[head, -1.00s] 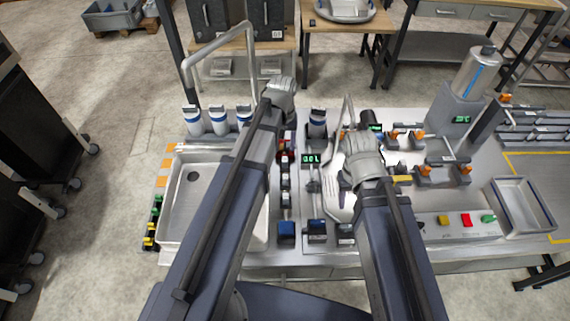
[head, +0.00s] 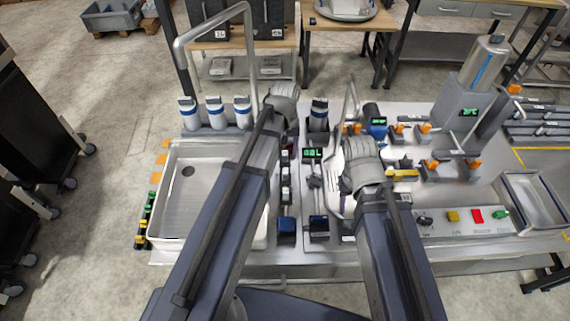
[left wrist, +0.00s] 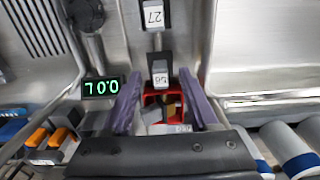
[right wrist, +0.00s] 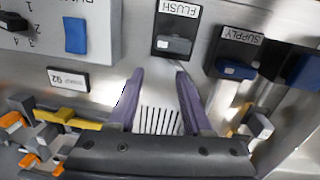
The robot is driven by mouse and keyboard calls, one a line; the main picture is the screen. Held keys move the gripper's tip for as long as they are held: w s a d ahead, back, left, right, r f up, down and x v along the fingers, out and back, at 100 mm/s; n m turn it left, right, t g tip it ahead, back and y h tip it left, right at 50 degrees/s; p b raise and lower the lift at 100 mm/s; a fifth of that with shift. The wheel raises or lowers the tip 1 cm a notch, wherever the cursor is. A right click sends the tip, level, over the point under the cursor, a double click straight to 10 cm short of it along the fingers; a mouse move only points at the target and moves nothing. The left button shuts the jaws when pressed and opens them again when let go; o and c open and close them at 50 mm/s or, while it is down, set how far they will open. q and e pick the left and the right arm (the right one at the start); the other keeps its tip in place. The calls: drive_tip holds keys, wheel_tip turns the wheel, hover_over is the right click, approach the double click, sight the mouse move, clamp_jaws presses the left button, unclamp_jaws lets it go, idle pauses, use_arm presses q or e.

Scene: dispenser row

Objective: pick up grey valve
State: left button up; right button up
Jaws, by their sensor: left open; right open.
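My left gripper (left wrist: 163,100) is open above a red-edged holder (left wrist: 150,97); yellow and grey bits show inside it, partly hidden by the gripper. Grey blocks labelled 56 (left wrist: 160,72) and 27 (left wrist: 154,16) stand in line beyond it. My right gripper (right wrist: 160,85) is open and empty above a pale slotted grille (right wrist: 158,121). A grey handle (right wrist: 174,45) on a black FLUSH mount lies beyond its fingertips, apart from them. A blue handle (right wrist: 236,70) sits at SUPPLY. I cannot tell which grey part is the grey valve. In the head view, the arms hide both gripper tips.
A steel sink (head: 172,215) lies left, with white blue-banded bottles (head: 216,113) behind it. A tall bent pipe (head: 180,62) rises there. A green display (head: 312,153) stands between my arms. Orange-ended fittings (head: 432,165) and a metal tank (head: 485,68) stand right.

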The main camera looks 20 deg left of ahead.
use_arm(q)
wheel_tip(320, 180, down, 2)
drive_tip(key=shift+f+b, duration=0.1)
drive_tip(key=shift+b, duration=0.45)
clamp_jaws()
